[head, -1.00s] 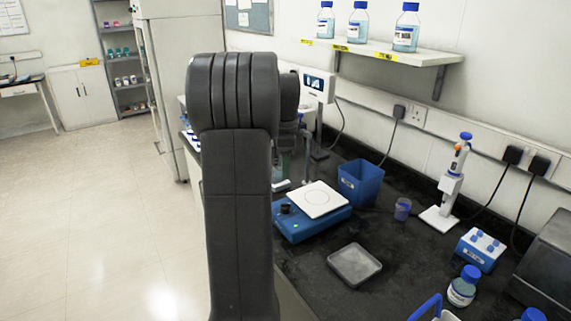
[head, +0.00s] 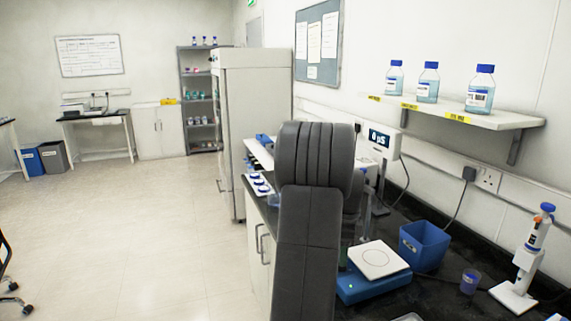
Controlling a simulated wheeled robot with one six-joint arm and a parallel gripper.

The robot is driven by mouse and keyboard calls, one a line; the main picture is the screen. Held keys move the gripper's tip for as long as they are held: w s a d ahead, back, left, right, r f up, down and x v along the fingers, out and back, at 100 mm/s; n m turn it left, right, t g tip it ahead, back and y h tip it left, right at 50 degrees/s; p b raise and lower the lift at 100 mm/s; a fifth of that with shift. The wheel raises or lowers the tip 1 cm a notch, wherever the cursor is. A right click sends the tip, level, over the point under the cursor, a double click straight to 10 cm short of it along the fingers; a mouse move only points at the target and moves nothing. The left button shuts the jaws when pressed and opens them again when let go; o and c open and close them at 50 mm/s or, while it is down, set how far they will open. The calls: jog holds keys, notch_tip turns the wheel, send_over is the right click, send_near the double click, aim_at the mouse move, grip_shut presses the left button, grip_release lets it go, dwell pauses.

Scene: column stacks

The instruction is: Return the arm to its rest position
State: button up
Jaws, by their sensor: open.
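My own arm stands upright in the middle of the head view, with a dark grey upper link and a rounded joint at its top. Its far end is hidden behind that link, so my gripper does not show. Just right of the arm, a blue stirrer with a white square plate (head: 376,259) sits on the black bench. The plate is empty.
A blue open bin (head: 424,243), a small blue-capped cup (head: 470,281) and a pipette on a stand (head: 526,262) are on the bench. Bottles (head: 428,82) line the wall shelf (head: 500,118). A tall fridge (head: 252,130) stands behind.

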notch_tip(320, 180, down, 4)
jog(key=shift+r, duration=0.1)
jog(key=shift+r, duration=0.1)
dwell(0.3)
